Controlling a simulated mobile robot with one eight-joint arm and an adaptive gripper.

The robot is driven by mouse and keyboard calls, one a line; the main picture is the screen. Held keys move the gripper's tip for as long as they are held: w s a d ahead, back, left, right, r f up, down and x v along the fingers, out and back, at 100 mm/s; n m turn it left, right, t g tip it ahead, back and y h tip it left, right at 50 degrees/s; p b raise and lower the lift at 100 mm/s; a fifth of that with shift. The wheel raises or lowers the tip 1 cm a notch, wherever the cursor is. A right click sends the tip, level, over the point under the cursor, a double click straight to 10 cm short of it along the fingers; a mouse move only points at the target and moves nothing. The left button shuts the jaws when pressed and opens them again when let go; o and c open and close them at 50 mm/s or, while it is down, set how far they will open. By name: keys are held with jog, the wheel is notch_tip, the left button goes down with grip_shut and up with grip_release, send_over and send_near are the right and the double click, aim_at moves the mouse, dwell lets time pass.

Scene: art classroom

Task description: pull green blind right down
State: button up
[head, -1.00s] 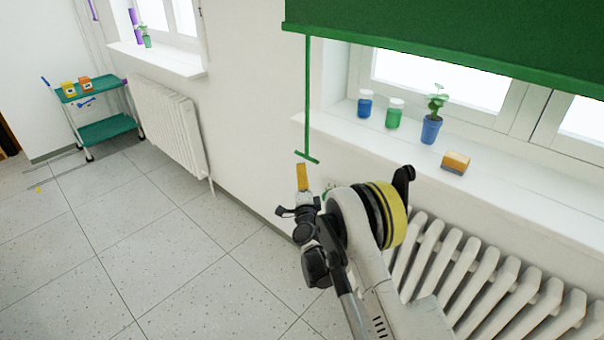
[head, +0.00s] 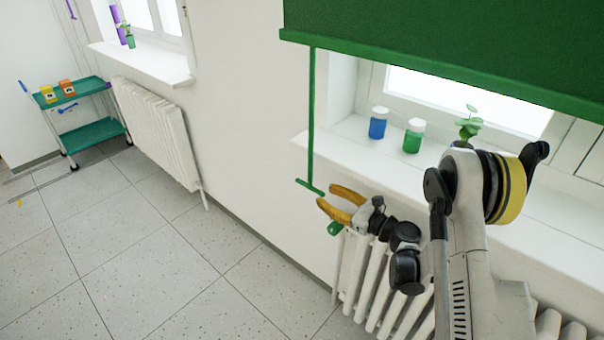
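The green blind (head: 450,45) hangs over the upper part of the near window, with its lower edge above the sill. A green pull cord (head: 311,115) hangs straight down from the blind's left end. It ends in a small green crossbar handle (head: 309,187) in front of the wall. My gripper (head: 325,196) has two yellow fingers spread apart and pointing left. Its fingertips are just right of the handle in the picture. The gripper looks empty. I cannot tell the exact depth gap between fingers and handle.
A white windowsill (head: 355,150) holds a blue jar (head: 378,124), a green jar (head: 413,136) and a plant (head: 468,126), partly hidden by my arm. A radiator (head: 375,290) stands below. Further left are another radiator (head: 155,130) and a teal trolley (head: 92,132). The floor between is clear.

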aim_at(308, 186)
jog(key=b+x, duration=0.1)
jog(key=x, duration=0.7)
jog(key=shift+w+a+f, duration=0.1)
jog(key=shift+a+f, duration=0.1)
jog(key=shift+a, duration=0.25)
jog(key=shift+w+a+r, duration=0.15)
jog(key=shift+w+a, duration=0.3)
jog(key=shift+a, duration=0.05)
grip_shut()
